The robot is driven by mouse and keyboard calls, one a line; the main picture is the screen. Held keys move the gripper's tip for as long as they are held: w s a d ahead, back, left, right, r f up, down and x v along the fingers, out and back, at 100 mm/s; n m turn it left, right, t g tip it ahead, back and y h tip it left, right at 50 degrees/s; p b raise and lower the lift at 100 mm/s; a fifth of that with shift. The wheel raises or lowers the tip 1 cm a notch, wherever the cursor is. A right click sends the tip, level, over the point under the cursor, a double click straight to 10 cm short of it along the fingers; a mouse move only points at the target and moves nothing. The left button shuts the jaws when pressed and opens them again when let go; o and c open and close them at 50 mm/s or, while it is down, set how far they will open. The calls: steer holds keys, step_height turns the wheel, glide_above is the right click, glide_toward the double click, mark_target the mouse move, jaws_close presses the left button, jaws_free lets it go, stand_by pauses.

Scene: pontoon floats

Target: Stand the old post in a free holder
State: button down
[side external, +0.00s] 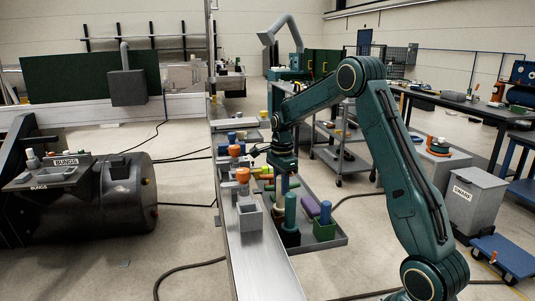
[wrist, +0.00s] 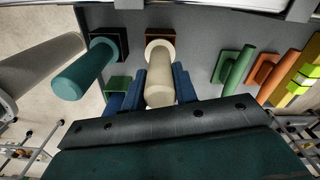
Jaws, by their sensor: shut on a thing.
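My gripper (wrist: 160,88) has its blue fingers on either side of a pale cream post (wrist: 160,72) and is shut on it. In the side view my gripper (side external: 284,178) points down over the grey tray, behind the teal post (side external: 290,210).
Green (wrist: 235,68), orange (wrist: 271,72) and yellow (wrist: 300,78) pieces lie right in the wrist view. A steel bench (side external: 262,262) with orange-topped parts runs alongside.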

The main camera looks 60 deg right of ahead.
steer(key=shift+f, duration=0.35)
steer(key=c, duration=1)
jaws_free()
step_height(320, 180, up, 14)
steer(key=shift+f, duration=0.1)
